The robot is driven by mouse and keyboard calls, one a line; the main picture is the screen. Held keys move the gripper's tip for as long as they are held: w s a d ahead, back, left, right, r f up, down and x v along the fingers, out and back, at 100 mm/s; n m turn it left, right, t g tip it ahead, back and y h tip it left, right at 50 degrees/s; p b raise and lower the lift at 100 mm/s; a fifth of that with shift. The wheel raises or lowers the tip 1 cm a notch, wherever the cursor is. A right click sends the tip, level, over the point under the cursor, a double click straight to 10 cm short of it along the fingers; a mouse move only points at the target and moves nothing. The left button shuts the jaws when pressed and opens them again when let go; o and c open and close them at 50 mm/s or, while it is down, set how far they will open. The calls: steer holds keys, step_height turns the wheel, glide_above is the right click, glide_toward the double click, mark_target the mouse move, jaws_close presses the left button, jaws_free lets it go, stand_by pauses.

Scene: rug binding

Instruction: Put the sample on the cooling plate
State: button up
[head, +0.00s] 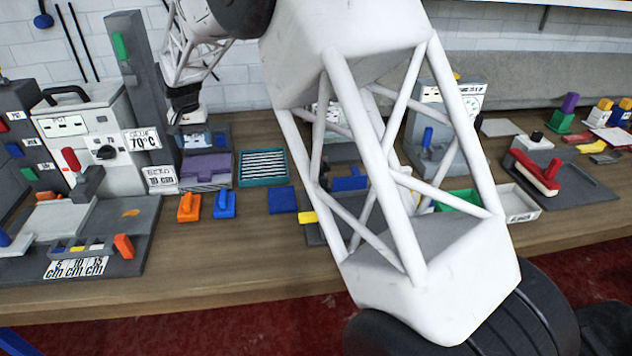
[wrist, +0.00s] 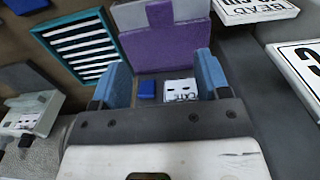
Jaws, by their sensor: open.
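A purple piece with a grey strip, which looks like the sample (head: 205,167), lies flat at the dark grey station left of centre in the head view. It also shows in the wrist view (wrist: 165,47). The cooling plate seems to be the teal-rimmed plate with light and dark stripes (head: 262,167), beside the purple piece; it also shows in the wrist view (wrist: 80,48). My gripper (wrist: 164,72) is open, its two blue fingers apart near one edge of the purple piece. I cannot tell whether they touch it. In the head view the fingertips are hard to make out.
Orange (head: 189,207) and blue (head: 224,204) handled blocks stand in front of the station. A white machine marked 70°C (head: 95,125) stands to the left. My arm hides much of the bench's middle.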

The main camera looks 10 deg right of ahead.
steer(key=s+d+r+t, duration=0.1)
steer(key=s+d+r, duration=0.5)
steer(key=s+d, duration=0.45)
steer(key=s+d+r, duration=0.6)
steer(key=s+d, duration=0.2)
steer(key=d, duration=0.5)
steer(key=s+d+f, duration=0.1)
steer(key=s+d, duration=0.4)
steer(key=s, duration=0.5)
steer(key=s+d+f+t, duration=0.1)
steer(key=s+d, duration=0.4)
steer(key=s, duration=0.6)
steer(key=s+d+f, duration=0.2)
steer(key=s+d, duration=0.3)
steer(key=s, duration=0.5)
steer(key=shift+s+d+t, duration=0.2)
steer(key=shift+s+t, duration=0.05)
steer(key=shift+t, duration=0.05)
